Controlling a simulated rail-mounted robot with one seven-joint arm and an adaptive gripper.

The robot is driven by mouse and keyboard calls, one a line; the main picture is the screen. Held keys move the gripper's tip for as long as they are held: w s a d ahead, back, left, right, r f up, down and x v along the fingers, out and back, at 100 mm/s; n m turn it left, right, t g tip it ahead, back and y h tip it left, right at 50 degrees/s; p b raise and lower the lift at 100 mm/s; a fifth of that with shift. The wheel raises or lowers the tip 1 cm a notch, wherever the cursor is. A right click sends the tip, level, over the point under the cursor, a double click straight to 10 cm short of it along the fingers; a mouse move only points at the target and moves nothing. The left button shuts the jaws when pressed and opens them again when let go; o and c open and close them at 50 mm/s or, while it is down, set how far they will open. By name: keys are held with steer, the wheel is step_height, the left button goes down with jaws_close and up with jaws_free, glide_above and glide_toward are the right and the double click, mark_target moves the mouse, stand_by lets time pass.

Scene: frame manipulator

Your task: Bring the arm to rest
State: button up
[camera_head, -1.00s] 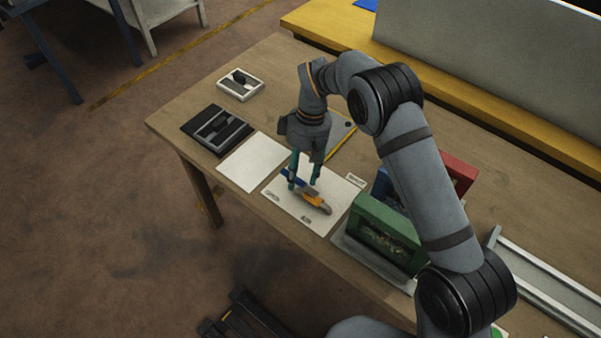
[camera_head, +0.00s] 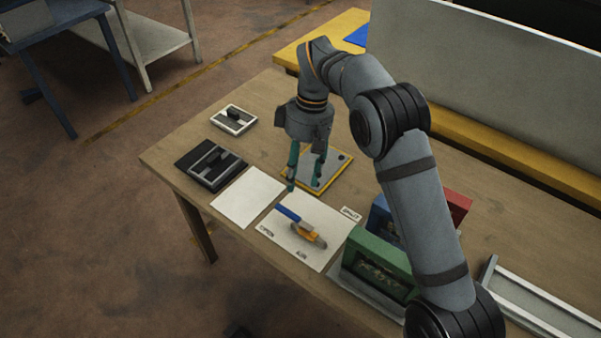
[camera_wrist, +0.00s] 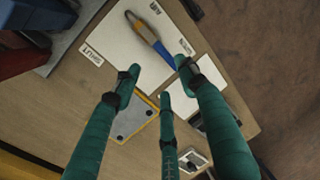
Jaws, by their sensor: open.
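My gripper (camera_head: 306,172) is open and empty, with its teal fingers pointing down above the yellow-edged grey plate (camera_head: 327,177) on the table. Its spread fingers also show in the wrist view (camera_wrist: 158,92), with nothing between them. A blue and orange tool (camera_head: 301,227) lies on a white labelled sheet (camera_head: 282,246), nearer the front than the gripper and apart from it. The tool also shows in the wrist view (camera_wrist: 151,38). My arm hides part of the table on the right.
A blank white sheet (camera_head: 247,196), a black tray (camera_head: 186,165) and a small white-framed holder (camera_head: 234,119) lie on the left of the table. Green (camera_head: 377,258), blue (camera_head: 380,216) and red (camera_head: 458,207) bins stand at the right. A grey panel (camera_head: 480,75) rises behind.

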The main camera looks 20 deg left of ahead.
stand_by(0.4)
steer(key=f, duration=0.4)
steer(key=s+f, duration=0.1)
steer(key=f, duration=0.2)
steer(key=s+f, duration=0.1)
steer(key=f, duration=0.3)
steer(key=shift+s+a+f, duration=0.1)
steer(key=shift+a+f, duration=0.1)
steer(key=shift+f, duration=0.3)
